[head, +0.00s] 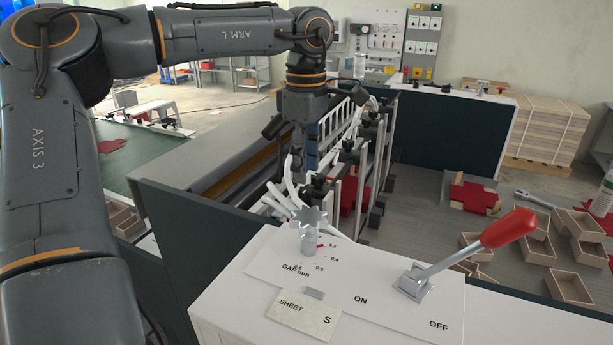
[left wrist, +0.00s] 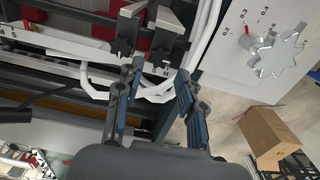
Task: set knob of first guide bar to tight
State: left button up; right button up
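Guide bars with black knobs stand along the machine's near side. In the head view, one black knob (head: 318,187) is nearest, and others stand further back. Which one is the first bar's knob and how each is set cannot be told. My left gripper (head: 310,160) points down beside the bars; its finger gap is partly hidden there. In the left wrist view, my left gripper (left wrist: 159,70) is open and empty, its fingertips just short of two dark clamp parts (left wrist: 160,52) on a rail marked S and M. My right gripper is out of view.
A clear star-shaped gap knob (head: 310,215) and a red-handled lever (head: 510,228) stand on the white panel (head: 375,290). White curved tubes (head: 283,199) run close to the gripper. Open boxes (head: 540,250) lie on the grey table at right.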

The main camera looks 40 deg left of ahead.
aim_at(307, 189)
pick_arm(q)
notch_tip(307, 189, down, 4)
jog(key=shift+w+r+p, duration=0.1)
jog(key=shift+r+p, duration=0.1)
jog(key=shift+p, duration=0.2)
jog(key=shift+f, duration=0.3)
jog(key=shift+c, duration=0.4)
grip_shut()
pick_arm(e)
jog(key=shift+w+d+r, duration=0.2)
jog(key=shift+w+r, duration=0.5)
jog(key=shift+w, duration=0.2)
